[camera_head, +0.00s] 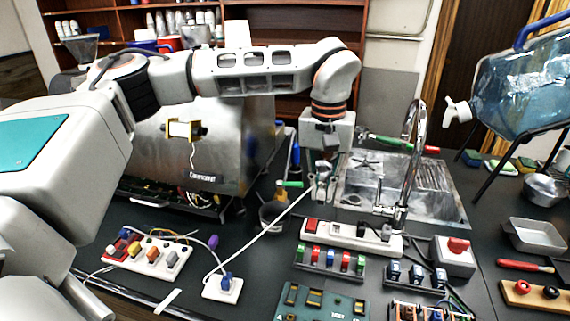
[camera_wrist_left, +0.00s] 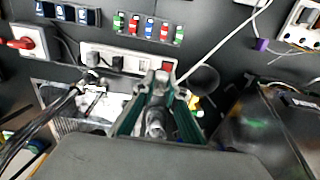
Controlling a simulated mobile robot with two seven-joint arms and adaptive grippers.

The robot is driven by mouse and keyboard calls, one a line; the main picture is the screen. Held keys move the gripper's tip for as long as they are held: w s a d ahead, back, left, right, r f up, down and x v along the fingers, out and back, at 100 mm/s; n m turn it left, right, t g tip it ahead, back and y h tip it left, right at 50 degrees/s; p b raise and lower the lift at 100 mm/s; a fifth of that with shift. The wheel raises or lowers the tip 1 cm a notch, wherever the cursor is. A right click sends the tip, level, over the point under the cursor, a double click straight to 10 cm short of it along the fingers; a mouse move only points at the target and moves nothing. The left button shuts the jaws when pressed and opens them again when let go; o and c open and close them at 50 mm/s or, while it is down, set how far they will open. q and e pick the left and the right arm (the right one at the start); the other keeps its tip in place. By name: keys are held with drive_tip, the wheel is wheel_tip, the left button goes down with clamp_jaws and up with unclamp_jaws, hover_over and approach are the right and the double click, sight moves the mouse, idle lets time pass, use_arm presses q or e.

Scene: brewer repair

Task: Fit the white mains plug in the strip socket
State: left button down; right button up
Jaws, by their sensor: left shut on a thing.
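My left gripper (camera_head: 322,188) hangs above the counter, just behind the white power strip (camera_head: 345,238), and is shut on the white mains plug. The plug is mostly hidden by the fingers; a small pale part (camera_wrist_left: 163,75) shows between the fingertips in the left wrist view. A white cable (camera_head: 262,232) runs from the gripper down to the front left. The strip has a red switch (camera_head: 310,225) at its left end and dark plugs (camera_head: 386,231) toward its right end. In the left wrist view the strip (camera_wrist_left: 128,63) lies just beyond my gripper (camera_wrist_left: 160,88). My right gripper is out of view.
A metal sink with a tall faucet (camera_head: 411,150) stands right of the gripper. The steel brewer (camera_head: 230,135) is at left. Coloured connector blocks (camera_head: 330,259) and a red-knobbed switch box (camera_head: 455,256) lie near the strip.

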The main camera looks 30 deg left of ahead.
use_arm(q)
drive_tip(key=w+d+f, duration=0.1)
drive_tip(key=f, duration=0.1)
drive_tip(key=w+d+f+p, duration=0.1)
drive_tip(key=f, duration=0.1)
drive_tip(key=w+d+f+p, duration=0.1)
drive_tip(key=f, duration=0.1)
drive_tip(key=shift+w+d, duration=0.1)
drive_tip(key=shift+w, duration=0.15)
drive_tip(key=shift+f, duration=1.75)
drive_tip(key=shift+f, duration=0.75)
idle(0.8)
drive_tip(key=c, duration=2)
unclamp_jaws()
drive_tip(key=shift+o, duration=0.2)
wheel_tip(320, 180, up, 12)
